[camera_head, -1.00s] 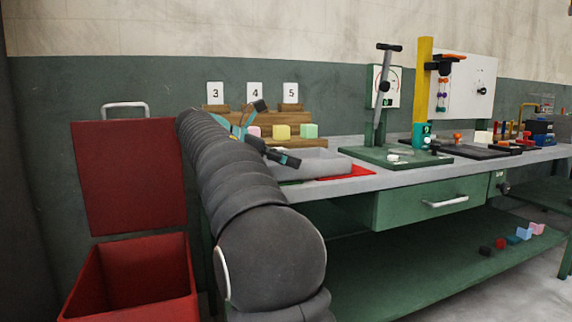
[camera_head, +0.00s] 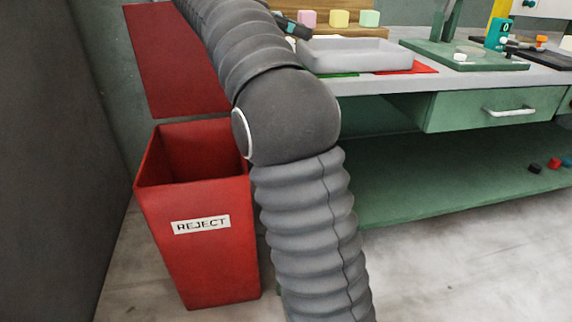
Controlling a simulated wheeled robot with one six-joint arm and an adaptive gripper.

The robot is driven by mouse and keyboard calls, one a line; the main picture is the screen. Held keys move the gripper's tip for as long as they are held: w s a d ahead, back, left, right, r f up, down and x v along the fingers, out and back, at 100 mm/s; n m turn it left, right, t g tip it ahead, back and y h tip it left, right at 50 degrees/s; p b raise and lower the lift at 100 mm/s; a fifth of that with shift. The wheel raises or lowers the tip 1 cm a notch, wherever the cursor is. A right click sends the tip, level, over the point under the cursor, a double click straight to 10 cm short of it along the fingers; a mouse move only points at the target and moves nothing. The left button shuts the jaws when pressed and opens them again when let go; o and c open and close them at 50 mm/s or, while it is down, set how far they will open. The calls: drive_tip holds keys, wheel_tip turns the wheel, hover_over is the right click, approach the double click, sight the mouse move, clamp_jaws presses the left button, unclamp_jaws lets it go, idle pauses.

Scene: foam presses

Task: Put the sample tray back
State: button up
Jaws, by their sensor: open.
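The grey sample tray (camera_head: 355,62) is a shallow, open box on the workbench, just right of my arm. It rests over a green mat (camera_head: 338,75) and a red mat (camera_head: 412,69) that show at its front and right edges. It looks empty, though its left end is close behind my arm. My gripper (camera_head: 293,24) shows only in part at the top of the view, by the tray's back left corner. Its jaws are open, and the rest is hidden by my arm or cut off. I cannot tell whether it touches the tray.
A red REJECT bin (camera_head: 205,260) stands on the floor left of my arm, its lid raised. Pink, yellow (camera_head: 340,18) and green foam blocks sit behind the tray. A green press base (camera_head: 463,55) is to the right. Open floor lies at lower right.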

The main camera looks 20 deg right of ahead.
drive_tip(key=shift+s+f+t, duration=0.25)
drive_tip(key=shift+s+t, duration=0.15)
drive_tip(key=shift+s, duration=0.1)
drive_tip(key=s+a+f+m+t+y, duration=0.2)
drive_tip(key=s+a+f+m+y, duration=0.2)
drive_tip(key=s+f, duration=0.4)
drive_tip(key=s+a+f+m+t+y, duration=0.3)
drive_tip(key=s+a+f+m, duration=0.3)
drive_tip(key=s+f, duration=0.3)
drive_tip(key=s+a+f+m+t+y, duration=0.2)
drive_tip(key=s+a+f+m+y, duration=0.3)
drive_tip(key=s+f, duration=0.4)
wheel_tip(320, 180, down, 3)
drive_tip(key=shift+s+a+r+t+y, duration=0.1)
drive_tip(key=shift+s+a+t+y, duration=0.15)
drive_tip(key=shift+a+t+y, duration=0.35)
drive_tip(key=shift+a, duration=0.2)
drive_tip(key=shift+c, duration=0.2)
